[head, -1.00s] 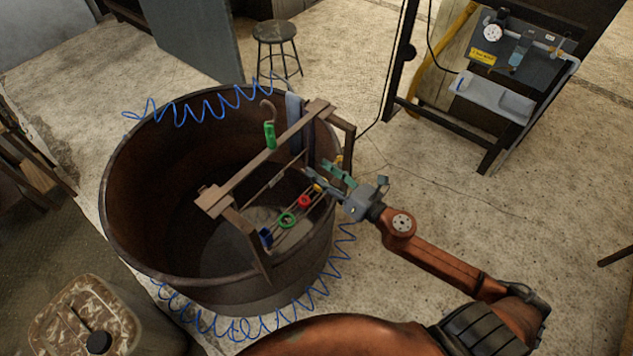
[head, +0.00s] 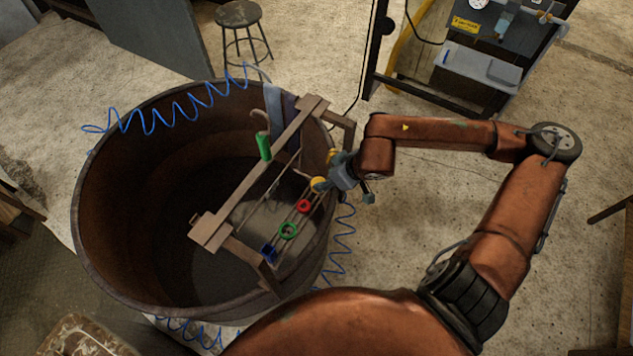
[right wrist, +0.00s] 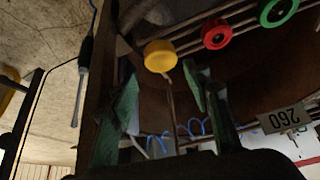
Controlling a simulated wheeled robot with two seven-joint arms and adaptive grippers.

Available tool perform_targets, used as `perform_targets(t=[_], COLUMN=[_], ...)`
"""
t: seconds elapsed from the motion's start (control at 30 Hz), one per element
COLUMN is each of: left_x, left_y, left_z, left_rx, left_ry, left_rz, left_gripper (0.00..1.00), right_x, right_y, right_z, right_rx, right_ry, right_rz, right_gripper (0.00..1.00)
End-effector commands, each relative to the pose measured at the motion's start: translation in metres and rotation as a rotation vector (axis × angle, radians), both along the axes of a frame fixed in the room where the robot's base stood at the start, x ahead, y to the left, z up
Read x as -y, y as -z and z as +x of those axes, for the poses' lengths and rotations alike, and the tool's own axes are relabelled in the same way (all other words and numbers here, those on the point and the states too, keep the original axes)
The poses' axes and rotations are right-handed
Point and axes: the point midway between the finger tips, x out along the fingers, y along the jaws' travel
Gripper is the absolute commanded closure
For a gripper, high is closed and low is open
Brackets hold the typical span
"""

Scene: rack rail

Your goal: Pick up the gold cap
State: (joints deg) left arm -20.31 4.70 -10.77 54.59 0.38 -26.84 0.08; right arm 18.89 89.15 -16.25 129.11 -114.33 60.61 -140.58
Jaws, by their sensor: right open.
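The gold cap (head: 318,184) is a round yellow knob on the thin rails inside the large rusty tub. In the right wrist view the gold cap (right wrist: 160,56) lies just beyond the fingertips, between their lines. My right gripper (head: 335,174) is over the tub's right rim, close beside the cap. In the right wrist view its two green fingers (right wrist: 162,85) are apart with nothing between the tips. Contact with the cap cannot be made out. My left gripper is not in view.
A red ring (head: 303,205), a green ring (head: 288,230) and a blue piece (head: 268,251) sit along the same rails. A wooden frame (head: 250,178) spans the tub (head: 85,225), with a green-handled hook (head: 264,146) on it. Blue coiled hose (head: 344,240) hangs around the tub.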

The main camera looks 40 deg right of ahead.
Motion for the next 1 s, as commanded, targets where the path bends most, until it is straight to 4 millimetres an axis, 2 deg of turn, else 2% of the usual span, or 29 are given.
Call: perform_targets(t=[0.17,0.5,0.87,1.0], left_x=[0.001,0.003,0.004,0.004], left_y=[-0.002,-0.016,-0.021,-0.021], left_z=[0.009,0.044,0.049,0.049], left_rx=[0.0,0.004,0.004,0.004], left_ry=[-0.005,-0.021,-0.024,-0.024], left_rz=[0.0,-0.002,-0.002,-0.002], left_gripper=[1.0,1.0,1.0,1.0], right_x=[-0.004,-0.005,-0.005,-0.005], right_y=[0.01,0.048,0.052,0.051], right_z=[0.007,0.023,0.025,0.025], right_rx=[0.0,-0.001,0.0,0.0], right_ry=[-0.003,0.0,0.002,0.003], right_rz=[0.004,0.007,0.005,0.005], right_gripper=[0.55,0.55,0.56,0.66])
